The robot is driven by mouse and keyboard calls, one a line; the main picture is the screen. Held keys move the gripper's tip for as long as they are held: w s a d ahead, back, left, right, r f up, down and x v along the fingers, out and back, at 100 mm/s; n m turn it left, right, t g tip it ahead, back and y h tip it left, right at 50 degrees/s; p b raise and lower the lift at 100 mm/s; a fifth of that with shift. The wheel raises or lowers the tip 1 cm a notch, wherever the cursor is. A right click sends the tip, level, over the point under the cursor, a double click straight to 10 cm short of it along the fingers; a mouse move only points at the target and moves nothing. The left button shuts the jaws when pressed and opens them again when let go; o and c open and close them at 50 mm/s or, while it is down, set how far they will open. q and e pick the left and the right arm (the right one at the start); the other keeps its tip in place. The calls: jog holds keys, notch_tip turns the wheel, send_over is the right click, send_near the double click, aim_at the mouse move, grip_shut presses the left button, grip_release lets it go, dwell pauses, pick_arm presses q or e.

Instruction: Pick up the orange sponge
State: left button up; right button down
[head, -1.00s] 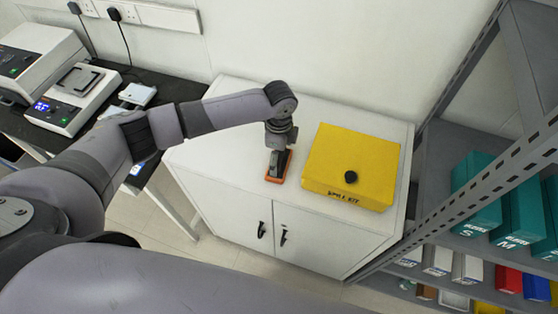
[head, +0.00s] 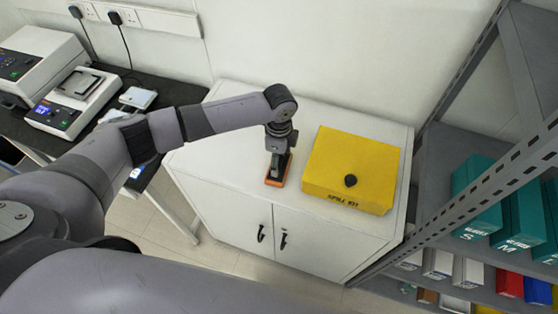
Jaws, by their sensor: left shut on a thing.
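The orange sponge (head: 274,182) is on or just above the top of the white cabinet (head: 230,95), near its front edge and left of the yellow box. My left gripper (head: 278,172) points down at it from above and is shut on it. The gripper's fingers cover much of the sponge; its orange edge shows below them. I cannot tell whether the sponge touches the cabinet top. My right gripper does not show.
A yellow spill kit box (head: 350,165) with a black knob stands close to the right of the gripper. A grey shelf rack (head: 470,140) with several boxes is at the right. A black bench (head: 130,85) with a balance (head: 75,100) is at the left. The cabinet top behind the gripper is clear.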

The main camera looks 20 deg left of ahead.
pick_arm(q)
notch_tip(320, 180, up, 20)
jog(key=b, duration=0.4)
